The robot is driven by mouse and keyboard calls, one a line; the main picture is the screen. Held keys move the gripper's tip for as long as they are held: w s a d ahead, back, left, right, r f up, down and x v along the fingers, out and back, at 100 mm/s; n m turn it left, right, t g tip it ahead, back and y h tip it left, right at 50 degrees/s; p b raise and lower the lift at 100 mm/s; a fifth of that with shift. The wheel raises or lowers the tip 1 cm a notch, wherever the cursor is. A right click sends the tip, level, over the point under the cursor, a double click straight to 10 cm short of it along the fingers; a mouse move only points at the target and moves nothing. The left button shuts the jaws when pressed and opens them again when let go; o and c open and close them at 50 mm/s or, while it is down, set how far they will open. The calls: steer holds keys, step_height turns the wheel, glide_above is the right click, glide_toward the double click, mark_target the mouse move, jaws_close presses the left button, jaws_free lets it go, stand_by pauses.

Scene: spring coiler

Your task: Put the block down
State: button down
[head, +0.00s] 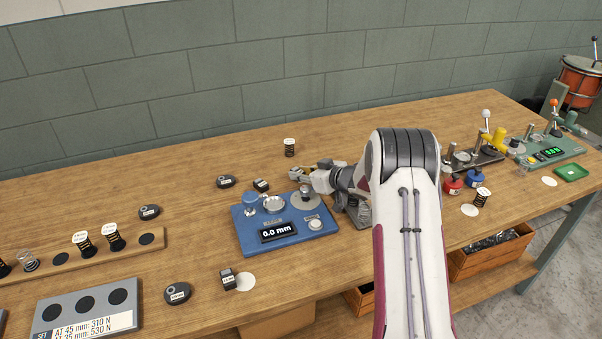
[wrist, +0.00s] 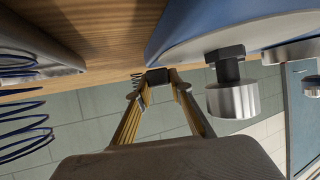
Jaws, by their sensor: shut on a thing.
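My gripper (head: 297,175) reaches left over the back of the blue gauge (head: 285,228), which reads 0.0 mm. In the wrist view its two fingers (wrist: 158,80) are closed on a small dark block (wrist: 157,75) at their tips. In that view the picture is upside down, with the table at the top. I cannot tell the gap between the held block and the table. In the head view a dark labelled block (head: 261,185) shows just left of the fingertips; I cannot tell whether it is the held one. Another labelled block (head: 229,279) sits at the front by a white disc.
The blue gauge's silver knob (wrist: 232,98) is close to the right finger in the wrist view. The table's back left is clear.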

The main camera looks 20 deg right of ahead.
steer(key=shift+f, duration=0.5)
steer(key=c, duration=1.8)
jaws_free()
steer(key=shift+f, duration=0.1)
steer(key=shift+s+a, duration=0.1)
steer(key=shift+f, duration=0.1)
steer(key=shift+a+r, duration=0.1)
steer(key=shift+r, duration=0.45)
steer(key=v, duration=0.3)
steer(key=shift+r, duration=3.75)
